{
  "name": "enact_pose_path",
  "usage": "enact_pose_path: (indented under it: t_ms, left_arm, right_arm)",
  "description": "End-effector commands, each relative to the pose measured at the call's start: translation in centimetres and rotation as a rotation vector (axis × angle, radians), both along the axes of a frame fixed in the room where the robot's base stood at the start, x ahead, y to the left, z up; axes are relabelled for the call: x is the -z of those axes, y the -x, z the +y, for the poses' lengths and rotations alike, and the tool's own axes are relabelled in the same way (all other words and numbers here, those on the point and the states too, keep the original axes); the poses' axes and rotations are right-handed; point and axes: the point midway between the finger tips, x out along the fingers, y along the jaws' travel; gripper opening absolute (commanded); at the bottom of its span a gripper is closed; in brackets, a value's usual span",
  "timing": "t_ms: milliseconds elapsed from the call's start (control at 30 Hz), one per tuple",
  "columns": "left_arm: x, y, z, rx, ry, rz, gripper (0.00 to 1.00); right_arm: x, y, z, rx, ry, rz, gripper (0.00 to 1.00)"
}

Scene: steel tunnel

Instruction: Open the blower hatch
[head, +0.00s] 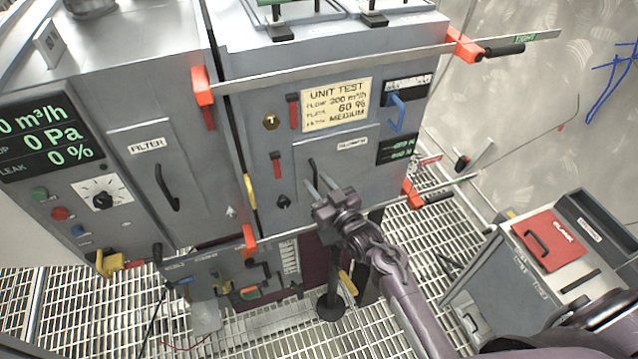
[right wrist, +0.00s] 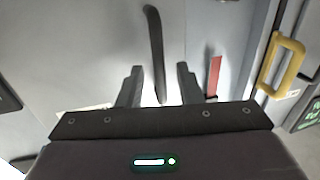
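The blower hatch (head: 352,158) is a grey panel on the front of the right-hand cabinet, its label hard to read. It lies flush and looks closed. Its dark curved handle (head: 311,168) is near its left edge. My right gripper (head: 318,183) is at the lower part of this handle, its fingers apart. In the right wrist view the handle (right wrist: 155,45) hangs down with its lower end between the two open fingers of the gripper (right wrist: 160,73); no clear contact shows. My left gripper is not in the head view.
A red lever (head: 276,165) and a black knob (head: 283,201) sit just left of the hatch. A blue handle (head: 397,113) is at upper right. Clamp bars with red ends (head: 413,194) cross above and below. A grey cart (head: 520,275) stands at right on the grating.

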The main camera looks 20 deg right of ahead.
Motion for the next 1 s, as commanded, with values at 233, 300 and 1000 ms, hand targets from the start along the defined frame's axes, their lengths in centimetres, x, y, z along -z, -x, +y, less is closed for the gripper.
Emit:
enact_pose_path:
  t_ms: [233, 300, 1000]
  left_arm:
    - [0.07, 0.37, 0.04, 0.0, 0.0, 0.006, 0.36]
    - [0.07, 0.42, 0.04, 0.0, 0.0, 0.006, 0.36]
    - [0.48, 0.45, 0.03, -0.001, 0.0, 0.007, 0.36]
  right_arm:
    - [0.05, 0.03, 0.0, 0.0, 0.0, 0.001, 0.22]
    - [0.05, 0.04, 0.0, 0.0, -0.001, 0.001, 0.13]
    - [0.23, 0.66, -0.34, -0.069, 0.004, 0.003, 0.0]
